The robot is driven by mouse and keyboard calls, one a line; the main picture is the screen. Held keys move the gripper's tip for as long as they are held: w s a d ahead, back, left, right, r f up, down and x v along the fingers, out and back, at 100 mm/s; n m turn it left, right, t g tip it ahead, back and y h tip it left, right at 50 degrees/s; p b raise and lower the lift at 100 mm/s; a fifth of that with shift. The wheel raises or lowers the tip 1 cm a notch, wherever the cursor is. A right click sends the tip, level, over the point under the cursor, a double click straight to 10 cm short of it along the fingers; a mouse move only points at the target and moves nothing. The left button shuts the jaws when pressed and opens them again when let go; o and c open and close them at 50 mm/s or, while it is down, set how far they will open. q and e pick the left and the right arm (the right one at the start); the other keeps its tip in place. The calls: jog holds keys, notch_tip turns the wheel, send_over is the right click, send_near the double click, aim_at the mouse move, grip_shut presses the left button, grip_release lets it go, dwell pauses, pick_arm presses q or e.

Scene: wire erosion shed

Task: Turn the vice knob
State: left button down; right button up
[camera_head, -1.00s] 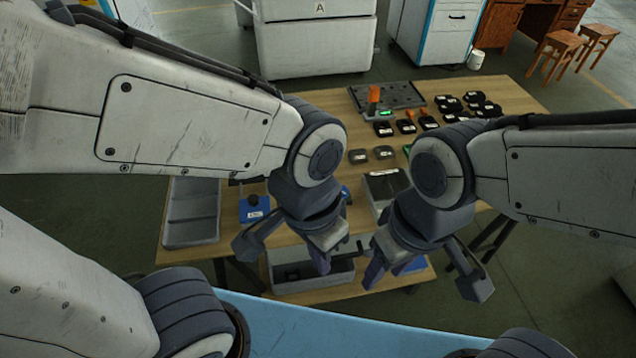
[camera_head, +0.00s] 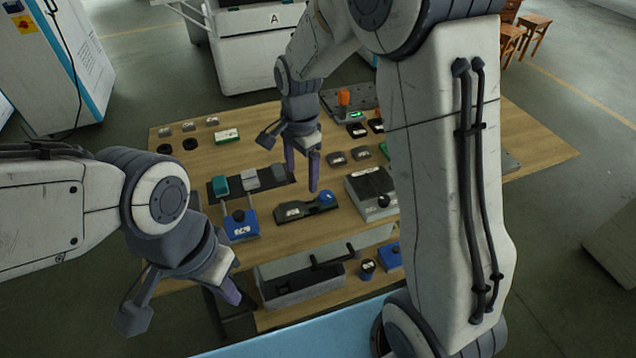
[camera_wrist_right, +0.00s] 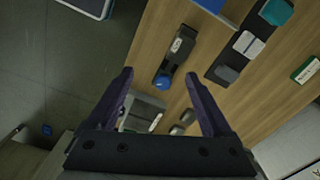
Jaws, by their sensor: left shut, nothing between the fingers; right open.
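A long dark fixture (camera_head: 295,210) with a white label and a round blue knob (camera_head: 326,197) lies on the table; I take it for the vice, though its label is unreadable. It also shows in the right wrist view (camera_wrist_right: 176,50), where its blue knob (camera_wrist_right: 163,81) appears between my fingertips. My right gripper (camera_head: 303,182) is open and empty above the table, its fingers pointing down just behind the knob in the head view. Its fingers also frame the right wrist view (camera_wrist_right: 160,76). My left gripper (camera_head: 236,294) is shut and empty, off the table's front left corner.
A blue block with a black knob (camera_head: 240,226) and a dark rail with teal and grey blocks (camera_head: 276,177) lie left of the fixture. A grey box (camera_head: 366,203) stands to its right. An open grey bin (camera_head: 301,289) is in front. My right arm hides the table's right part.

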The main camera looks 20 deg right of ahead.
aim_at(326, 194)
jog(key=w+d+f+m, duration=0.6)
jog(key=d+m, duration=0.1)
jog(key=d, duration=0.1)
notch_tip(326, 194, down, 10)
jog(key=shift+s+p, duration=0.15)
jog(key=shift+p, duration=0.15)
grip_shut()
